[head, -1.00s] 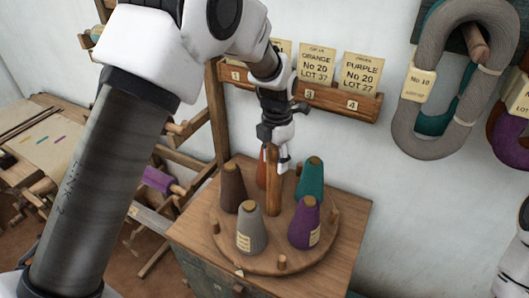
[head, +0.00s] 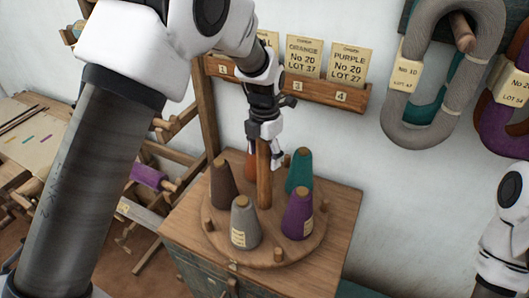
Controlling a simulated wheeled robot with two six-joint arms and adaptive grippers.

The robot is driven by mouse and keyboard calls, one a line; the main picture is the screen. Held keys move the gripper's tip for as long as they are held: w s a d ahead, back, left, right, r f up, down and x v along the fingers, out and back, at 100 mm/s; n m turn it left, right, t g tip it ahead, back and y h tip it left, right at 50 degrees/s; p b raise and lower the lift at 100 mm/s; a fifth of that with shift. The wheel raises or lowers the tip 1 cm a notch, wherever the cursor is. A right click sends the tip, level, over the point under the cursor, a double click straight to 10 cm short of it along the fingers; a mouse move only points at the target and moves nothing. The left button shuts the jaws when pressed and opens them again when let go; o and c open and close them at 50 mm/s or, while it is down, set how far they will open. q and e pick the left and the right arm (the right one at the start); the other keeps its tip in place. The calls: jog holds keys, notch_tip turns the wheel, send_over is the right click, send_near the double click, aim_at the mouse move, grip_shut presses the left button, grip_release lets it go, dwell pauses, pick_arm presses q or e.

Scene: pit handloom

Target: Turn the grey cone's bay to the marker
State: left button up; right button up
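The grey cone (head: 245,224) stands upright on the round wooden turntable (head: 250,258), at its front left, with a pale label. A small pale pointed mark at the front edge (head: 233,267), possibly the marker, lies a little left of the cone. My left gripper (head: 264,154) hangs over the upright wooden post (head: 264,182) at the turntable's centre. Its fingers are apart, one on each side of the post's upper end; contact cannot be made out. The post's top is hidden by the gripper. My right gripper is out of view; only part of that arm shows.
Purple (head: 297,215), teal (head: 299,172), brown (head: 222,186) and partly hidden orange (head: 250,168) cones share the turntable. Short pegs (head: 278,255) stand at its rim. A card rack (head: 325,92) and yarn hanks (head: 430,80) hang on the wall behind.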

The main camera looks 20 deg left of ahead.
pick_arm(q)
jog(key=shift+r, duration=0.1)
notch_tip(320, 180, up, 12)
jog(key=shift+f, duration=0.1)
jog(key=shift+w, duration=0.1)
dwell(0.4)
